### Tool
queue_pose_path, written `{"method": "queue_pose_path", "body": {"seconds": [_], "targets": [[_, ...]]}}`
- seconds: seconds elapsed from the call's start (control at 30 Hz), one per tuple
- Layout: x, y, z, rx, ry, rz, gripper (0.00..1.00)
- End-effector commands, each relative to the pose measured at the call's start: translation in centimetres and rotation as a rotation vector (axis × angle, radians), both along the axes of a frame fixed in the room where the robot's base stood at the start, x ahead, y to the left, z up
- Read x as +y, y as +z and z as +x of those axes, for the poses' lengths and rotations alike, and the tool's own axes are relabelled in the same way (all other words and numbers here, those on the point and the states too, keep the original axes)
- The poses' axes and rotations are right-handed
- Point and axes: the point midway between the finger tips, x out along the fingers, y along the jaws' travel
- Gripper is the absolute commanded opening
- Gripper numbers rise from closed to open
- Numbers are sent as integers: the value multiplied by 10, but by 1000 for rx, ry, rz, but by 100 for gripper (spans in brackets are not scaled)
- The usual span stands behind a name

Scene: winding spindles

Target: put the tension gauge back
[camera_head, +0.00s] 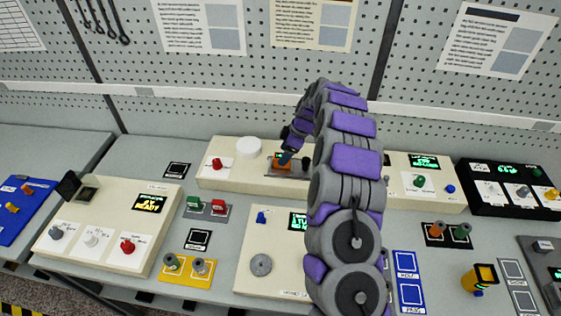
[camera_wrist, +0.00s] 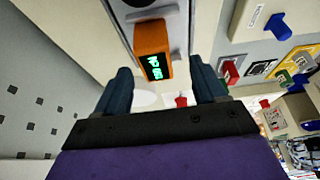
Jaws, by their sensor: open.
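The tension gauge appears to be the small orange block (camera_head: 282,160) with a green-lit display, also in the wrist view (camera_wrist: 153,48). It is at a grey plate (camera_head: 291,174) on the long cream console at the back of the bench. I cannot tell whether it is fully seated there. My gripper (camera_head: 289,151) is just above and beside it. In the wrist view my gripper (camera_wrist: 159,70) is open, its dark fingers apart on either side of the gauge's near end, with visible gaps. My arm hides part of the console in the head view.
The long cream console (camera_head: 222,178) carries a red knob (camera_head: 217,163) and a white disc (camera_head: 249,148). Cream panels (camera_head: 110,243) with knobs stand nearer. A yellow-orange device (camera_head: 481,278) stands at the right. Pegboard (camera_head: 200,70) rises behind, with free bench in front of it.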

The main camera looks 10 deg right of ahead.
Motion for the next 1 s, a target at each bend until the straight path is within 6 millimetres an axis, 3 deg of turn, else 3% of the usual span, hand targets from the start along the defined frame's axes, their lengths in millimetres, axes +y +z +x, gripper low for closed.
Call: {"method": "queue_pose_path", "body": {"seconds": [0.23, 0.5, 1.0], "targets": [[13, -32, 7, 3, 2, -2, 70], [16, -34, 8, -1, 0, -4, 69], [14, -35, 8, -1, 1, -2, 21]]}}
